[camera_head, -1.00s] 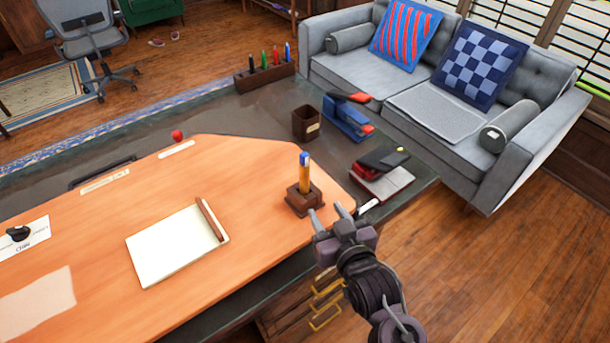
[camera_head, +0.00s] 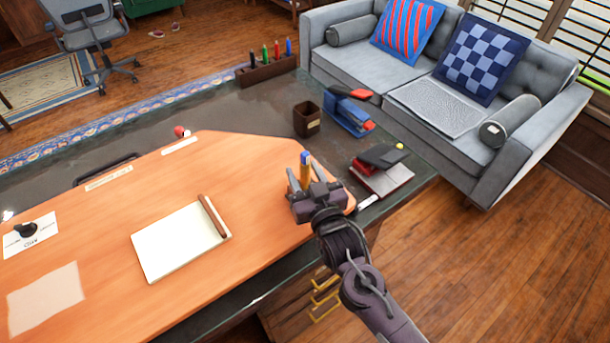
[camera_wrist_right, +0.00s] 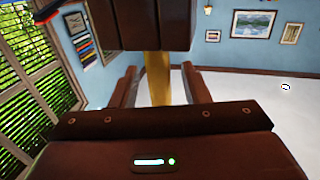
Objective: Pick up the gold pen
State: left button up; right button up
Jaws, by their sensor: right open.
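The gold pen (camera_head: 305,167) stands upright with a blue top end, at the right part of the orange desk top. Its dark wooden holder is hidden behind my gripper in the head view. My right gripper (camera_head: 304,178) is open, with its fingers at the pen. In the right wrist view the gold shaft (camera_wrist_right: 158,80) stands between the two open fingers (camera_wrist_right: 158,84), with space on both sides. A dark brown block, likely the holder (camera_wrist_right: 150,22), shows at the top of that view. My left gripper is not in view.
A notepad (camera_head: 175,245) with a brown stick lies to the left. A rack of markers (camera_head: 267,70) stands at the far desk edge.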

grip_shut()
jog(key=shift+r, duration=0.15)
